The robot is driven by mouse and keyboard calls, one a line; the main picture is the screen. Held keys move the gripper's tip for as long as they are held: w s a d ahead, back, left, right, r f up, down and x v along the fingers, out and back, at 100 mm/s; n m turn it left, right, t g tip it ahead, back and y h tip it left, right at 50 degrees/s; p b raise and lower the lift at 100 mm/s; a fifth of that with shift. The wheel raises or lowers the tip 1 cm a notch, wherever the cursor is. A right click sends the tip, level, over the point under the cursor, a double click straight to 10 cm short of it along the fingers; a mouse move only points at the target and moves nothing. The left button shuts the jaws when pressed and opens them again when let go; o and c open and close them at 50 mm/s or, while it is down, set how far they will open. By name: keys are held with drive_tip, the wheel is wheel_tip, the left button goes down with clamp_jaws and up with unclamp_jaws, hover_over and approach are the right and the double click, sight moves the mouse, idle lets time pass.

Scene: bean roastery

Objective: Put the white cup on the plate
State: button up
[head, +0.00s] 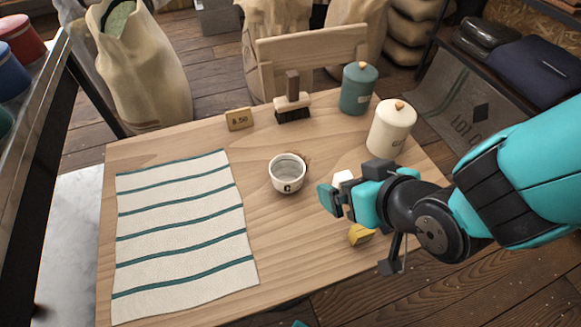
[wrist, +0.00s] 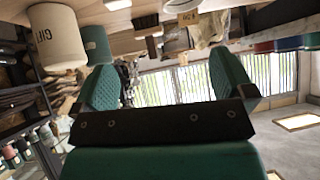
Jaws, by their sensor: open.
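The white cup (head: 288,173) stands upright on the wooden table in the head view, with a dark letter on its front and its open top showing a grey inside. I see no plate in either view. My gripper (head: 343,198) is to the right of the cup, apart from it, above the table's right part. In the wrist view my gripper (wrist: 165,78) shows two teal fingers spread wide, with nothing between them.
A striped cloth (head: 185,232) covers the table's left side. A price sign (head: 239,120), brush (head: 292,106), teal canister (head: 358,90) and white canister (head: 391,130) stand along the back. A small white object (head: 343,176) and yellow object (head: 360,234) are near my gripper.

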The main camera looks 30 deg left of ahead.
drive_tip(key=s+a+f+n+y, duration=0.1)
drive_tip(key=s+a+f+n, duration=0.1)
drive_tip(key=a, duration=0.1)
drive_tip(key=p, duration=0.2)
approach(280, 163)
drive_tip(key=shift+f+y, duration=0.3)
drive_tip(key=shift+f, duration=0.05)
drive_tip(key=shift+p+x, duration=0.7)
drive_tip(key=shift+x, duration=2.15)
drive_tip(key=c, duration=1)
drive_tip(key=shift+o, duration=0.2)
